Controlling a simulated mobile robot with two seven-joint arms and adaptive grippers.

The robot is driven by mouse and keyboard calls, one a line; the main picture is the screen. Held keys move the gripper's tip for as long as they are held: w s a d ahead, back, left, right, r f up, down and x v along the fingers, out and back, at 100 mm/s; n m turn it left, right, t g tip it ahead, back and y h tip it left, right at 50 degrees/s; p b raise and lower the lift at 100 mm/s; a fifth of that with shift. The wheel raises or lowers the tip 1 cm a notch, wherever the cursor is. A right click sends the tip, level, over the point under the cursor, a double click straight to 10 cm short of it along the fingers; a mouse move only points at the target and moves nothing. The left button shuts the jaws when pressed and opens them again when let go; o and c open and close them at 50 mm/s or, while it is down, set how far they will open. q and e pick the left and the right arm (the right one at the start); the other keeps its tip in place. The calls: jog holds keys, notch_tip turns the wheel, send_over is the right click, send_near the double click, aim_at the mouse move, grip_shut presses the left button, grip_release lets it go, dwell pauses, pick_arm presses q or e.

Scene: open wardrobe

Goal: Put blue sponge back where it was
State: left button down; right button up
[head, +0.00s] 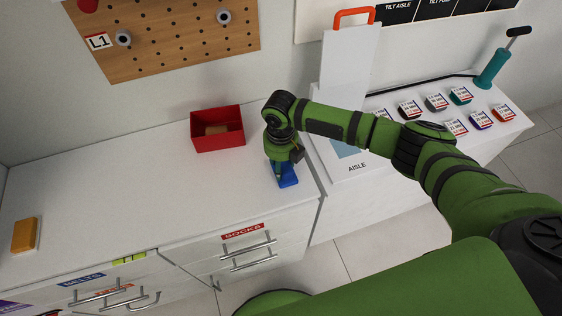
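The blue sponge (288,180) is at the front right of the white cabinet top, near its right end. My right gripper (284,169) points down at the sponge and covers part of it. The fingers are small and partly hidden by the wrist, so I cannot tell whether they are closed on the sponge or only around it. I also cannot tell whether the sponge touches the surface. My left gripper is not in view.
An open red box (222,142) with a brown object (216,129) inside stands left of my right gripper. An orange-yellow block (25,235) lies at the far left. A second white counter (400,190) with small labelled items is at right. The cabinet top's middle is clear.

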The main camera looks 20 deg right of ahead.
jog(key=shift+f, duration=0.1)
jog(key=o, duration=1)
jog(key=shift+r, duration=0.3)
notch_tip(320, 180, up, 12)
jog(key=shift+f+b, duration=0.15)
jog(key=shift+b, duration=0.7)
